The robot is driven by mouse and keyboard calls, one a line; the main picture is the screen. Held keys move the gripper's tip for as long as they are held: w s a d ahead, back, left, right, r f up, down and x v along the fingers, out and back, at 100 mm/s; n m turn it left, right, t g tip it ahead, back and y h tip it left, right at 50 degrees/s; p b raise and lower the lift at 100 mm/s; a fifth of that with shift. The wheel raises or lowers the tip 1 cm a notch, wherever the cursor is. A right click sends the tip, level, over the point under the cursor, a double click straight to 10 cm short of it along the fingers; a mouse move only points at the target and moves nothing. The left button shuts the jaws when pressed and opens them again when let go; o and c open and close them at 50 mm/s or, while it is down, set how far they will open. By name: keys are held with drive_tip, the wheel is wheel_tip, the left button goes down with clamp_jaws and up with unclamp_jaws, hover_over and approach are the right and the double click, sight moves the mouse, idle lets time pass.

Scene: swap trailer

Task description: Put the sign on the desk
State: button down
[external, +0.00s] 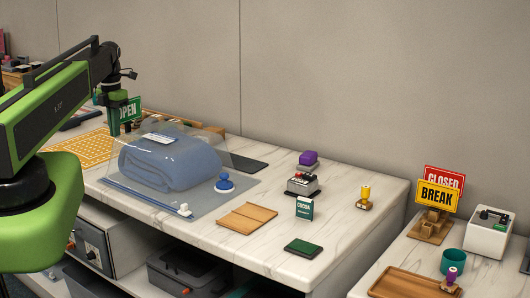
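A green sign reading OPEN (130,109) stands upright at the back left of the white marble-look desk (345,180). My gripper (118,120) points down right at this sign and overlaps its left part. Its fingertips are too small and hidden to tell whether they hold the sign. A red CLOSED sign (444,178) and a yellow BREAK sign (437,195) stand in a wooden holder (430,228) on the separate surface at the right.
A folded blue blanket (170,160) in a clear bag lies beside my arm. The front right has bare patches.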

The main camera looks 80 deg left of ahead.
wheel_tip(320, 180, down, 9)
drive_tip(key=b, duration=0.8)
drive_tip(key=shift+f, duration=0.2)
drive_tip(key=shift+r, duration=0.25)
drive_tip(key=shift+f, duration=0.25)
drive_tip(key=c, duration=1.6)
unclamp_jaws()
drive_tip(key=shift+r, duration=0.1)
wheel_tip(320, 180, up, 13)
drive_tip(key=p, duration=1.2)
drive_tip(key=shift+f+p, duration=0.2)
drive_tip(key=shift+p, duration=0.2)
drive_tip(key=shift+f, duration=0.1)
